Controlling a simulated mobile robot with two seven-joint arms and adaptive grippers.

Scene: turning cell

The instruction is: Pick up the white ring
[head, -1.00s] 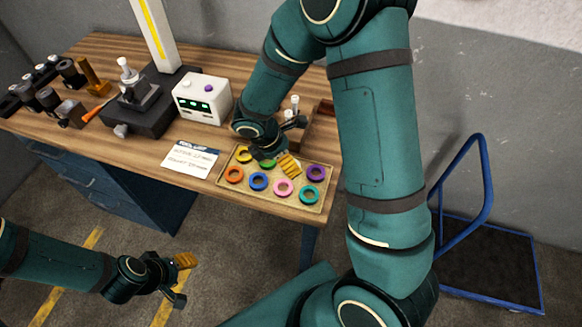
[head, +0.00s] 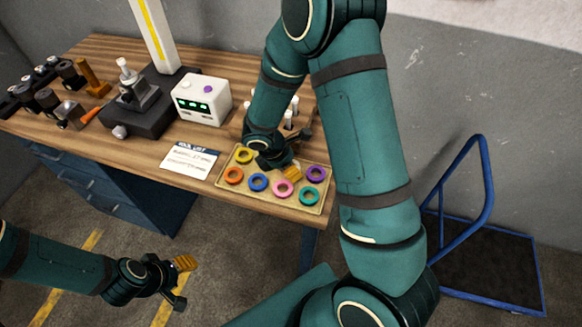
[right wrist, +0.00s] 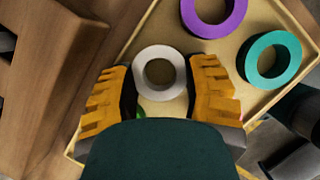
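The white ring (right wrist: 138,72) lies flat in the tan tray (right wrist: 150,20) in the right wrist view. In the head view my right gripper hides it. My right gripper (right wrist: 160,70) is open, with one yellow finger on each side of the ring; I cannot tell whether either finger touches it. In the head view the right gripper (head: 291,172) is over the back part of the tray (head: 240,197). My left gripper (head: 184,263) is out beyond the front of the bench, empty as far as I see; its opening is unclear.
Purple (right wrist: 187,15) and teal (right wrist: 251,65) rings lie close to the white ring. Yellow (head: 244,149), orange (head: 226,176), blue (head: 251,183) and pink (head: 276,189) rings share the tray. A sliver of green shows beside one finger.

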